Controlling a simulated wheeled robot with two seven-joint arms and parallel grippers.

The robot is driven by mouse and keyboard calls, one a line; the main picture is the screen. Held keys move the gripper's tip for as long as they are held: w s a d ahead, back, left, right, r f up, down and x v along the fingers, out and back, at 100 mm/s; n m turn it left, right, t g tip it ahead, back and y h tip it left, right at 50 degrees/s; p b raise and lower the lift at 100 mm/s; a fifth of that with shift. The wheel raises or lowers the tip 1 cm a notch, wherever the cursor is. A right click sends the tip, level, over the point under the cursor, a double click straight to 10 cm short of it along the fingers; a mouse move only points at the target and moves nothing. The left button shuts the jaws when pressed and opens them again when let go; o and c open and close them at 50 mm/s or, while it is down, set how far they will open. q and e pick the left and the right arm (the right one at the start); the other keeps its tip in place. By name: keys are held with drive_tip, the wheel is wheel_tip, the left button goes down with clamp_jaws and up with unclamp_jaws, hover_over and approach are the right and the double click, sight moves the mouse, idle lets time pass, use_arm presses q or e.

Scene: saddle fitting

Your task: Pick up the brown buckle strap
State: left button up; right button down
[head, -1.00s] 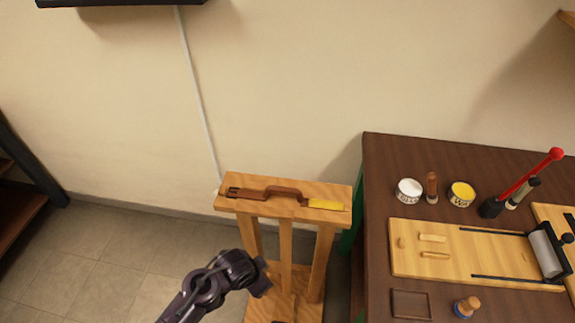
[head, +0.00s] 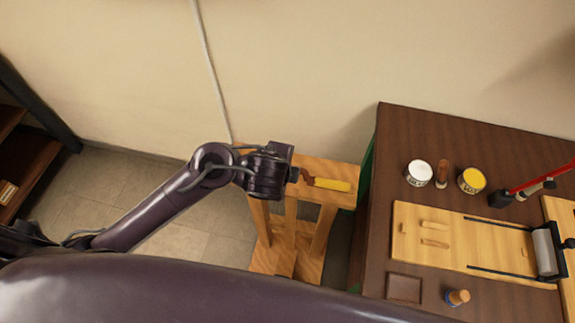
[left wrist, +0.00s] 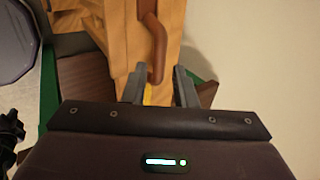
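The brown buckle strap (head: 308,176) lies on top of the wooden stand (head: 340,169); in the head view my left wrist and gripper hide most of it. A yellow piece (head: 332,185) extends from its right end. In the left wrist view the strap (left wrist: 154,35) is a curved brown band on the wood. My left gripper (left wrist: 158,73) is open there, its two grey fingers apart, with the strap's bent end showing between them. I cannot tell whether the fingers touch it or how high they are above the wood. My right gripper is not in view.
A dark workbench (head: 400,140) stands close to the right of the stand. It carries a white tin (head: 419,173), a yellow tin (head: 471,180), a wooden board (head: 465,235) and a red-handled tool (head: 540,180). The wall is behind; a shelf (head: 30,150) stands at the far left.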

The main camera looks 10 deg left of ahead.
use_arm(q)
drive_tip(key=b+x, duration=0.1)
drive_tip(key=x, duration=0.2)
drive_tip(key=shift+s, duration=0.15)
drive_tip(key=b+x, duration=0.1)
drive_tip(key=x, duration=0.2)
drive_tip(key=shift+w+f+b, duration=0.25)
drive_tip(key=shift+f+b, duration=0.05)
drive_tip(key=shift+w+f, duration=0.3)
drive_tip(key=shift+f, duration=0.05)
drive_tip(key=shift+s+r, duration=0.1)
clamp_jaws()
